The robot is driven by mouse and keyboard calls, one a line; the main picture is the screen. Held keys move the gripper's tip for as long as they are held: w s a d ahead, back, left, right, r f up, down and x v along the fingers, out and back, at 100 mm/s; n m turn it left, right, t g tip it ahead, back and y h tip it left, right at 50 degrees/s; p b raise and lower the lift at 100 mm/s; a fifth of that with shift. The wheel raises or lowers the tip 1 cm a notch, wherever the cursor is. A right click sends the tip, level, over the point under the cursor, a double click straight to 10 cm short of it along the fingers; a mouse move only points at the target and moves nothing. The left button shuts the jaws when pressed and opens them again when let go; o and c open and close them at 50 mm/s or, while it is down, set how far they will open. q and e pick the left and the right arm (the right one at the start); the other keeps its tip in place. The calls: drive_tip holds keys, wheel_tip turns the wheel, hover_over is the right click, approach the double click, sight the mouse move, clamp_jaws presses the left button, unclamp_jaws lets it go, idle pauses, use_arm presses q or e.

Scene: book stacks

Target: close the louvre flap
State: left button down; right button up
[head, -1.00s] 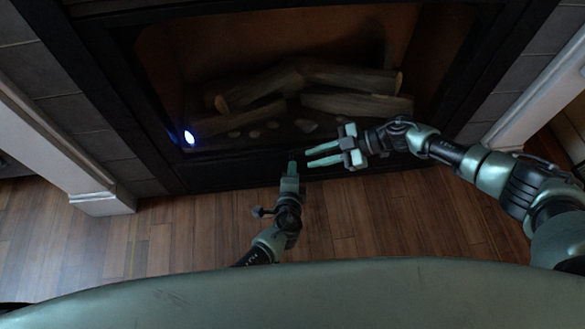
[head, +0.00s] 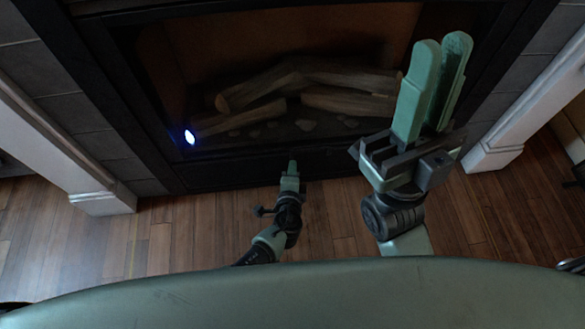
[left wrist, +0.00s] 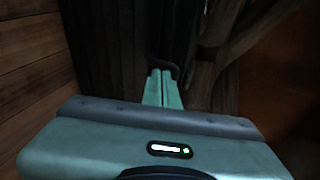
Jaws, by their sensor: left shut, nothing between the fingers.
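The dark lower strip of the fireplace (head: 235,173) lies below the glass front in the head view. I cannot clearly make out the louvre flap or how far it stands open there. My left gripper (head: 291,166) is shut and empty, its fingertips at this strip, near its middle; contact is unclear. In the left wrist view, the closed fingers (left wrist: 163,76) point at a dark, ribbed surface (left wrist: 105,45), with a small dark curved piece at their tips. My right gripper (head: 441,42) is raised close to the head camera, its fingers apart and empty, hiding part of the fireplace's right side.
Logs (head: 345,102) lie inside the fireplace, and a bright bluish light spot (head: 190,137) shows at its lower left. White trim posts (head: 103,203) stand on both sides. The wooden floor (head: 160,235) before the fireplace is clear.

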use_arm(q)
drive_tip(key=shift+w+r, duration=0.15)
drive_tip(key=shift+w, duration=0.3)
